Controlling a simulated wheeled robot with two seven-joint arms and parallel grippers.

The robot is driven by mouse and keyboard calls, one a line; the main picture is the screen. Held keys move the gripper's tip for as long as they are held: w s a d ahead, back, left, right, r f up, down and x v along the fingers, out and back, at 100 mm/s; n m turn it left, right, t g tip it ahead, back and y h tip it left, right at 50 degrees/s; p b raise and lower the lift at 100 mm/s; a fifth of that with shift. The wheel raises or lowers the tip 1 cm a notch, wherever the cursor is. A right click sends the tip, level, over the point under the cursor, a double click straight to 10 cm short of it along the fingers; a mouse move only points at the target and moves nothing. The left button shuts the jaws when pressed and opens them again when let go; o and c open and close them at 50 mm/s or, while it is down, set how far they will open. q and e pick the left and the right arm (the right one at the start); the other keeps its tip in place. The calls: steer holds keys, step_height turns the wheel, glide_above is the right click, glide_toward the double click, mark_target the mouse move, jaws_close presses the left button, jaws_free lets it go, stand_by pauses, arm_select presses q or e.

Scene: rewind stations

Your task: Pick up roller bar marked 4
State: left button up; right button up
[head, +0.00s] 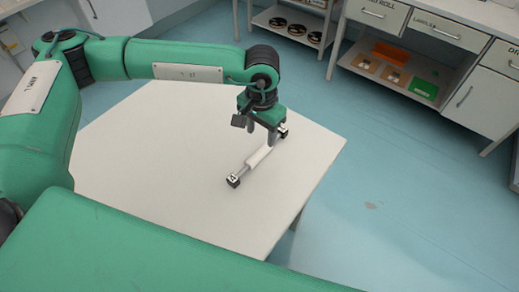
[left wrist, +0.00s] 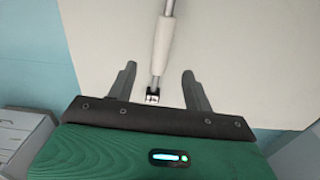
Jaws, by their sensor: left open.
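The roller bar (head: 259,157) lies on the white table (head: 150,170), a thin metal rod with a white sleeve in the middle and black end blocks. The near block reads 4 in the head view. My left gripper (head: 272,141) points down at the bar's far end and hides part of it. In the left wrist view the bar (left wrist: 164,45) runs between the two dark fingers of my left gripper (left wrist: 157,85), with one end block between them. The fingers stand apart on both sides, with visible gaps to the bar. My right gripper is not in view.
The table edge lies just right of the bar. Across the blue floor stand a drawer cabinet (head: 425,28) with an orange box (head: 391,53) and a green item (head: 423,88) on its lower shelf, and a shelf with dark rolls (head: 297,30). The table left of the bar is clear.

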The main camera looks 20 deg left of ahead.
mark_target(259, 152)
arm_select(q)
step_height(259, 152, down, 3)
steer(key=shift+w+f, duration=0.1)
steer(key=shift+f, duration=0.05)
steer(key=shift+f+p, duration=0.3)
steer(key=shift+f, duration=0.15)
steer(key=shift+s+a+f+p, duration=0.1)
steer(key=shift+f+p, duration=0.15)
steer(key=shift+f, duration=0.9)
steer(key=shift+s+a+f+p, duration=0.1)
steer(key=shift+f+p, duration=0.15)
steer(key=shift+f, duration=0.85)
jaws_close()
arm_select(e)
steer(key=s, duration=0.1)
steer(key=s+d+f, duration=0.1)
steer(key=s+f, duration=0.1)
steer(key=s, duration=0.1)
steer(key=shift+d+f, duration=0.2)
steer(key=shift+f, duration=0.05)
